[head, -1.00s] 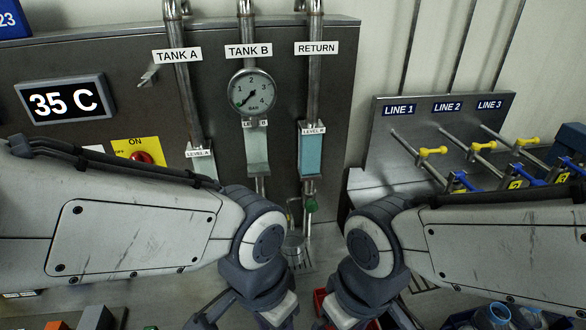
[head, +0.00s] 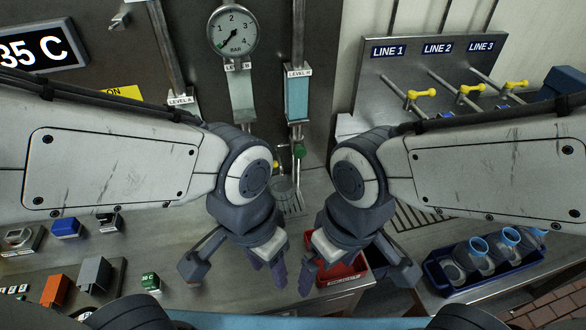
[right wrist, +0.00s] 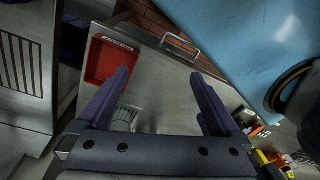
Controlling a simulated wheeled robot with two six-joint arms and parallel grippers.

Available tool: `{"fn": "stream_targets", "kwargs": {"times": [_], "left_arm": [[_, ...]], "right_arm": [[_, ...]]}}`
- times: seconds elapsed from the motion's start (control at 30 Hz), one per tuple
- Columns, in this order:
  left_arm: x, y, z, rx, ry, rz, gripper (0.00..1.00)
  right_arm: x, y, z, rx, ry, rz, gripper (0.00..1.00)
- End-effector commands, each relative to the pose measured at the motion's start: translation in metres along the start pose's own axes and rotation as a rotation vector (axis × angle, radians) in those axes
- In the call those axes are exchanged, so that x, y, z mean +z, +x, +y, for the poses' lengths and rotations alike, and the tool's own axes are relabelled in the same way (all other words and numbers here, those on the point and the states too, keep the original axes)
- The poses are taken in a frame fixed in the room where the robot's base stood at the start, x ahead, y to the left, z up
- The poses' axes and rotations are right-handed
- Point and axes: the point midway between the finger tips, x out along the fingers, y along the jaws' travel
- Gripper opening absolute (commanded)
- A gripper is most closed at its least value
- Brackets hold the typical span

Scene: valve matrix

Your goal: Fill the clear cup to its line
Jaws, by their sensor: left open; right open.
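A clear cup (head: 283,189) stands on the bench over a slotted drain, below the pipe outlet with a green valve knob (head: 299,151) and a small yellow part. The cup's line and contents are too small to make out. My left gripper (head: 236,274) is open and empty, in front of the cup and a little left. My right gripper (head: 356,279) is open and empty, to the right and nearer. It also shows open in the right wrist view (right wrist: 160,95).
A red tray (head: 345,288) lies under my right gripper. A blue crate (head: 437,275) with several clear, blue-topped vessels stands at the right. Yellow-handled valves (head: 470,90) are behind. A pressure gauge (head: 233,32) hangs on the panel. Orange and grey blocks (head: 56,290) sit front left.

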Motion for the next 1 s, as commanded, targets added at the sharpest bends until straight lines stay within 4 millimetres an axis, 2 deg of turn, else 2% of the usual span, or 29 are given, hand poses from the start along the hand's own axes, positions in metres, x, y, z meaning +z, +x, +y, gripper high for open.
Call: {"fn": "stream_targets", "kwargs": {"times": [0.07, 0.1, 0.27, 0.3, 0.33, 0.37, 1.0], "left_arm": [[0.0000, 0.0000, 0.0000, 0.000, 0.000, 0.000, 0.50], [0.0000, 0.0000, 0.0000, 0.000, 0.000, 0.000, 0.50], [0.0000, 0.0000, 0.0000, 0.000, 0.000, 0.000, 0.50], [0.0000, 0.0000, 0.0000, 0.000, 0.000, 0.000, 0.50], [0.0000, 0.0000, 0.0000, 0.000, 0.000, 0.000, 0.50], [0.0000, 0.0000, 0.0000, 0.000, 0.000, 0.000, 0.50], [0.0000, 0.0000, 0.0000, 0.000, 0.000, 0.000, 0.50]], "right_arm": [[0.0000, 0.0000, 0.0000, 0.000, 0.000, 0.000, 1.00], [0.0000, 0.0000, 0.0000, 0.000, 0.000, 0.000, 0.92], [0.0000, 0.0000, 0.0000, 0.000, 0.000, 0.000, 0.31], [0.0000, 0.0000, 0.0000, 0.000, 0.000, 0.000, 0.16], [0.0000, 0.0000, 0.0000, 0.000, 0.000, 0.000, 0.04], [0.0000, 0.0000, 0.0000, 0.000, 0.000, 0.000, 0.00], [0.0000, 0.0000, 0.0000, 0.000, 0.000, 0.000, 0.00]]}}
